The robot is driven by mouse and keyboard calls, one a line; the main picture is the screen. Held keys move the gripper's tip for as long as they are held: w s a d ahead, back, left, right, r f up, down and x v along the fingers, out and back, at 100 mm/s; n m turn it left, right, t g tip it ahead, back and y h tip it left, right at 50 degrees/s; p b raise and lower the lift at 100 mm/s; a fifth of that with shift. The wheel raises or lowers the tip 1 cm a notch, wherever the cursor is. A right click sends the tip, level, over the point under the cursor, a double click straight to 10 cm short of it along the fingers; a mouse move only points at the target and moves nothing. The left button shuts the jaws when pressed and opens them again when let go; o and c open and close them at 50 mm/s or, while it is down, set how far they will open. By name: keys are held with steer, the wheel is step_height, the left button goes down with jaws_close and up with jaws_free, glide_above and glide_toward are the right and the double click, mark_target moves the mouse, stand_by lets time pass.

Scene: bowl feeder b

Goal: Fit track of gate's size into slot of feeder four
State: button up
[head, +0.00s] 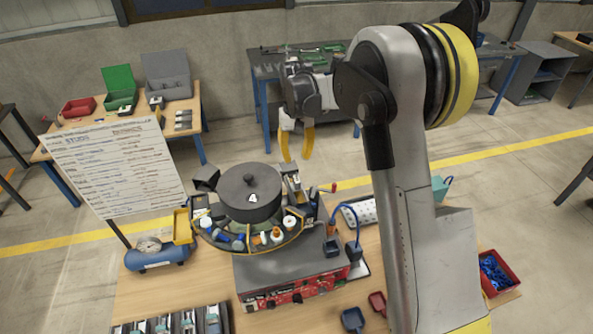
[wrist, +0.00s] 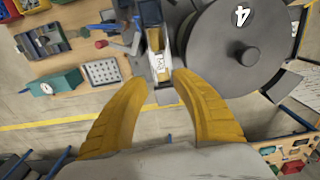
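Feeder four is a dark round bowl marked 4 (head: 252,197) on a grey and red base; its bowl also fills the upper right of the wrist view (wrist: 243,52). My gripper (head: 295,152) has yellow fingers pointing down, above and behind the bowl's right side. In the wrist view my gripper (wrist: 160,82) is open, with nothing clearly held. A narrow piece with a pale, marked face (wrist: 161,67) lies beside the bowl, just beyond the fingertips; I cannot tell whether it is a track or the slot. Several track-like pieces (head: 178,322) stand in a row at the front left. The gate's size is unreadable.
A written board (head: 115,165) stands left of the feeder, above a blue tank (head: 157,253). A perforated white plate (head: 360,212) lies to the right. Small coloured parts crowd the bowl's front ledge. A red bin (head: 497,272) is at the right edge.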

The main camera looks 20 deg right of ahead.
steer(key=s+r+t, duration=0.3)
steer(key=s+r, duration=1)
steer(key=r, duration=0.1)
steer(key=s+f+t, duration=0.1)
steer(key=s+t, duration=0.3)
steer(key=s, duration=1.4)
steer(key=shift+f, duration=0.3)
